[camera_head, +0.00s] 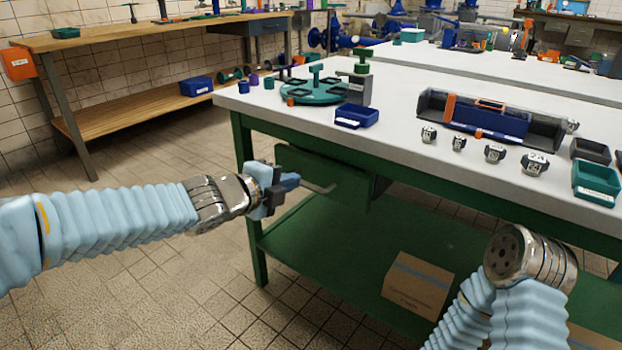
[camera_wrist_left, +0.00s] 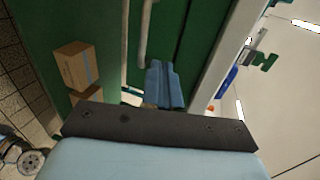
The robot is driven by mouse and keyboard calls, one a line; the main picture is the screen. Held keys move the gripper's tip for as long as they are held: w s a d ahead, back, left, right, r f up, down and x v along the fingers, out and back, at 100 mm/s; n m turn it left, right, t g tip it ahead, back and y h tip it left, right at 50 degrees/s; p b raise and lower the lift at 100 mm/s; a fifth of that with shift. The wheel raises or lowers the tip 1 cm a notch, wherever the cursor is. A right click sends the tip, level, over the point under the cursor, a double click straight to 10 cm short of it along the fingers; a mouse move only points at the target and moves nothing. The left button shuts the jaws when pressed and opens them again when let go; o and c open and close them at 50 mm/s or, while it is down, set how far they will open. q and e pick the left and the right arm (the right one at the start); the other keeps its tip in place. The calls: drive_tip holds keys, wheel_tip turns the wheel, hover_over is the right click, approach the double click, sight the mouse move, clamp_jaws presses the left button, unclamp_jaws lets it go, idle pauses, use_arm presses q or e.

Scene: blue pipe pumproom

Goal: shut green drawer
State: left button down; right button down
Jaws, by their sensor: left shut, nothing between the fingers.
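The green drawer (camera_head: 340,182) hangs under the white top of the green workbench, near its left end. How far it stands out is hard to tell. Its pale bar handle (camera_head: 321,188) sticks out from the front. My left gripper (camera_head: 292,182) is shut and empty, just left of the handle, partly in front of the drawer's left side. In the left wrist view the shut blue fingers (camera_wrist_left: 164,85) point at the green front, beside the pale handle bar (camera_wrist_left: 145,35). Contact with the drawer cannot be told. My right arm shows at lower right, but its gripper is not visible.
The workbench top (camera_head: 400,100) carries a teal round fixture (camera_head: 313,92), a blue bin (camera_head: 357,116) and a clear-sided case (camera_head: 490,118). A cardboard box (camera_head: 416,286) stands on the green lower shelf (camera_head: 320,250). The tiled floor on the left is clear.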

sight(321, 163)
use_arm(q)
drive_tip(key=x, duration=0.6)
drive_tip(key=shift+w+d+r, duration=0.2)
drive_tip(key=shift+w+r, duration=0.05)
drive_tip(key=shift+r, duration=0.05)
drive_tip(key=shift+w+d, duration=0.4)
drive_tip(key=shift+w, duration=0.25)
use_arm(e)
drive_tip(key=shift+f, duration=0.45)
use_arm(q)
drive_tip(key=shift+w+d, duration=0.9)
drive_tip(key=shift+w, duration=0.35)
drive_tip(key=shift+d+r, duration=0.1)
drive_tip(key=shift+r, duration=0.05)
use_arm(e)
drive_tip(key=shift+w+d+r, duration=0.15)
drive_tip(key=shift+w+d, duration=0.25)
drive_tip(key=shift+w, duration=0.25)
